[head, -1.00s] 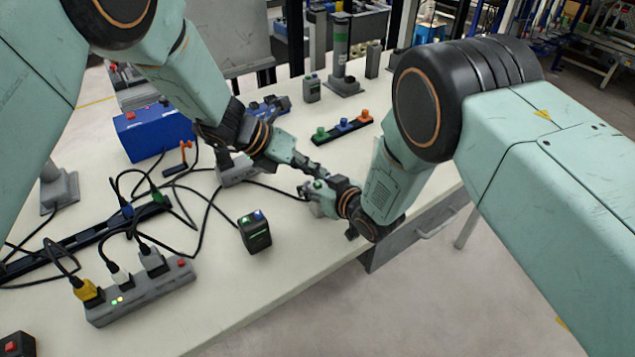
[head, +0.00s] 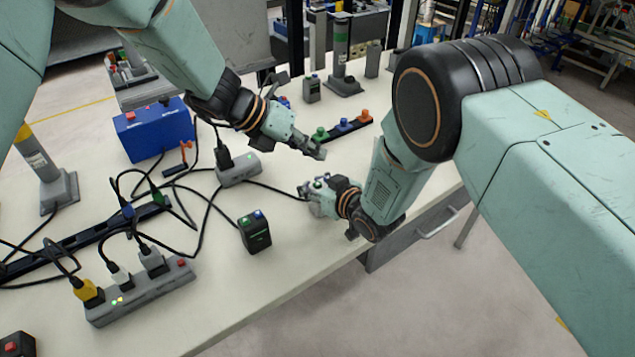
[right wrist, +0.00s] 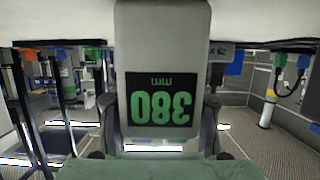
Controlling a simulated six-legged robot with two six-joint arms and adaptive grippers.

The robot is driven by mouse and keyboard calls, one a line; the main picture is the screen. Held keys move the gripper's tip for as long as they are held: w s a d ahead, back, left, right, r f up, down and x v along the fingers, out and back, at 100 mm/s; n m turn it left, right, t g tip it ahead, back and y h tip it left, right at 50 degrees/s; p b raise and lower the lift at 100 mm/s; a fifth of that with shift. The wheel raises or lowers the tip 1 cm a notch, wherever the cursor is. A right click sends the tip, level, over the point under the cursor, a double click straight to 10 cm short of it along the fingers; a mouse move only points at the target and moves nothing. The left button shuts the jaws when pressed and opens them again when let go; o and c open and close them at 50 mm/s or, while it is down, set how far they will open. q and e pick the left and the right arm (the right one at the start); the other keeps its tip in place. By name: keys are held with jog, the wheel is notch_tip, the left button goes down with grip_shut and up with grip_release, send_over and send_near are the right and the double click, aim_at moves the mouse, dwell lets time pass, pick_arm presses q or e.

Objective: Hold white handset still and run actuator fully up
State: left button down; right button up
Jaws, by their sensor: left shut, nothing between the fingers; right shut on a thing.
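The white handset (right wrist: 160,50) fills the middle of the right wrist view; its dark display shows a green 380 mm, upside down. In the head view the handset (head: 317,206) is mostly hidden by my right gripper (head: 322,191), which is shut on it near the table's front edge. Green and blue buttons show at its top. My left gripper (head: 317,153) is shut and empty, above and apart from the handset. One column-shaped actuator (head: 342,52) with a green label stands at the back. Another (head: 40,160) with a yellow top stands at the left. I cannot tell which one the handset drives.
A black handset (head: 255,232) and a grey one (head: 311,88) stand on the table. A blue box (head: 153,130), a power strip (head: 140,300), a grey socket box (head: 238,171) and loose black cables crowd the left. A strip with coloured knobs (head: 343,129) lies behind my left gripper.

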dwell(0.4)
jog(key=o, duration=1.6)
jog(key=shift+c, duration=0.2)
jog(key=v, duration=1.2)
jog(key=shift+f, duration=0.2)
